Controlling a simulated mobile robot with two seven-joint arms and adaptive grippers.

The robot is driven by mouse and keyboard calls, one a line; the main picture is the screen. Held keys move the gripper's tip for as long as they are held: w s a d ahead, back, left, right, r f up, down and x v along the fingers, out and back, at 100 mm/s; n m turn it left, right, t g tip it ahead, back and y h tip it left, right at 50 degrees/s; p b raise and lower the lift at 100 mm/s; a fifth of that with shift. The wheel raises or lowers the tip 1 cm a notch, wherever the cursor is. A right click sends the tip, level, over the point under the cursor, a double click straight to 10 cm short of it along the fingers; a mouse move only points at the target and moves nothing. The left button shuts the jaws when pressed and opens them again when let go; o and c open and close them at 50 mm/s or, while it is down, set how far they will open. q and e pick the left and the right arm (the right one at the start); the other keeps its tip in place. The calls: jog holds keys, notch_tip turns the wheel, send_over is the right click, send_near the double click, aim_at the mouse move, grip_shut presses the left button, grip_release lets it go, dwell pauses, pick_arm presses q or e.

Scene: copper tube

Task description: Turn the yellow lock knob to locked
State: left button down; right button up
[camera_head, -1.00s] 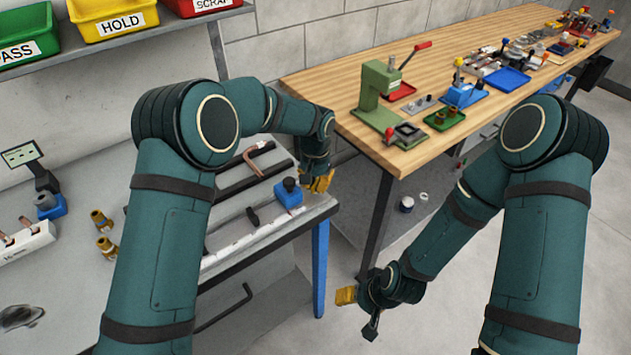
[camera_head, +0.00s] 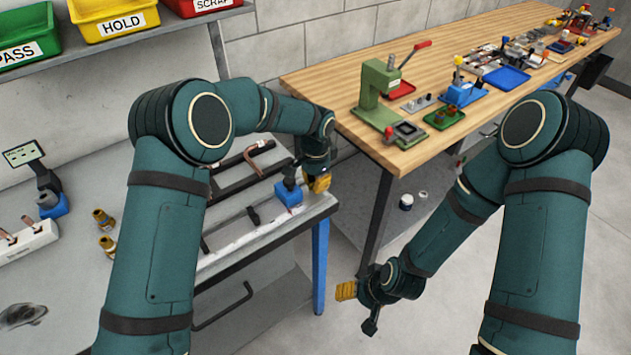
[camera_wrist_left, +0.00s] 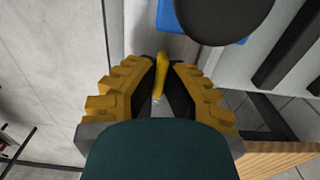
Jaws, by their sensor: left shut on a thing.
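A blue block (camera_head: 289,194) with a dark round top sits at the near right corner of the grey fixture table. The yellow lock knob (camera_wrist_left: 162,78) shows in the left wrist view as a slim yellow lever beside the blue block (camera_wrist_left: 180,18). My left gripper (camera_head: 319,183) is at the right side of the block; in its wrist view, its yellow-padded fingers (camera_wrist_left: 160,92) are shut on the lever. The knob is hidden behind the gripper in the head view. My right gripper (camera_head: 345,291) hangs low over the floor, away from the table; its jaw opening is unclear.
A bent copper tube (camera_head: 254,165) lies on the fixture table behind the block. Brass fittings (camera_head: 104,232) stand at left. A wooden bench (camera_head: 440,130) with a green press (camera_head: 380,90) is to the right, across a gap. Bins hang at upper left.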

pick_arm(q)
jog(key=shift+s+f, duration=0.1)
jog(key=c, duration=1.1)
grip_release()
jog(key=shift+o, duration=0.2)
notch_tip(320, 180, up, 12)
